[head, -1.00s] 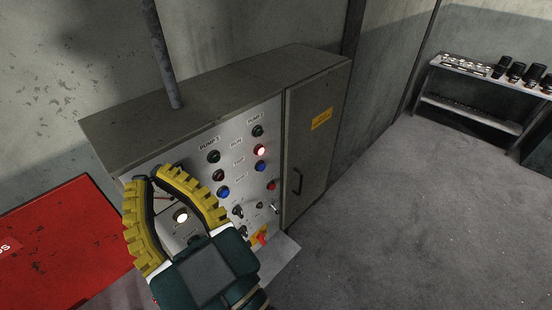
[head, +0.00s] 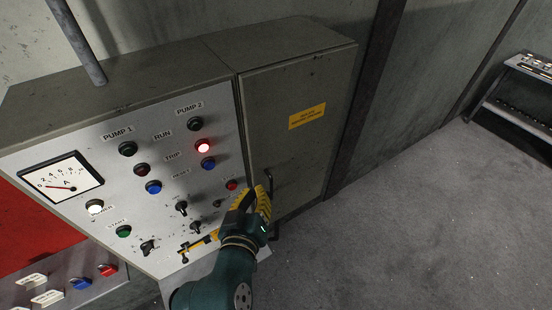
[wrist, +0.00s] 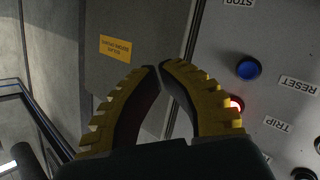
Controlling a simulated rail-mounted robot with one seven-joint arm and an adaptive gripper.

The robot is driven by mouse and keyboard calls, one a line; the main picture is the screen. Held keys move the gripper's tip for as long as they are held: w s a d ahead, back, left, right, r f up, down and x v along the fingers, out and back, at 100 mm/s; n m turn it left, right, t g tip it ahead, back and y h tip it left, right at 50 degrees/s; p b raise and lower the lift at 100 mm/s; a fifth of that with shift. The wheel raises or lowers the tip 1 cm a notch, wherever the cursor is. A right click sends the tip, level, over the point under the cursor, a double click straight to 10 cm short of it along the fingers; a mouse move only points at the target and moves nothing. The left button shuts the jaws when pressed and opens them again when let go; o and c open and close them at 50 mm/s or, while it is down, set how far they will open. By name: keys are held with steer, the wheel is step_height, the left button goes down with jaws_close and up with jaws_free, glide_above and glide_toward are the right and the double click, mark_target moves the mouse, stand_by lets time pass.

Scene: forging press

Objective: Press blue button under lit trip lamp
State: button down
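The lit red trip lamp (head: 203,146) glows in the PUMP 2 column of the panel in the head view. The blue button (head: 208,163) sits just below it. In the wrist view the blue button (wrist: 248,68) is in clear sight right of the fingertips, and the lit lamp (wrist: 236,103) is partly hidden by the right finger. My gripper (head: 258,192) is in front of the cabinet door's left edge, lower right of the blue button and apart from it. Its yellow fingers (wrist: 159,68) come together at the tips and hold nothing.
The PUMP 1 column has a dark trip lamp (head: 141,169) and another blue button (head: 153,187). A red button (head: 232,185) and black selector switches (head: 181,208) sit lower on the panel. The door handle (head: 271,182) is close beside my gripper. Open floor lies right.

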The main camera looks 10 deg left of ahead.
mark_target(209, 165)
steer(key=shift+n+y, duration=0.5)
steer(key=shift+y, duration=0.2)
steer(key=a, duration=0.1)
steer(key=s+a+f, duration=0.1)
steer(key=a, duration=0.2)
steer(key=shift+s+a+f, duration=0.15)
steer(key=shift+a+f, duration=0.1)
steer(key=w+a+b, duration=0.3)
steer(key=w+a, duration=0.2)
steer(key=w, duration=0.2)
steer(key=shift+b, duration=0.3)
steer(key=shift+a, duration=0.15)
steer(key=shift+w+a, duration=0.2)
steer(key=shift+w, duration=0.15)
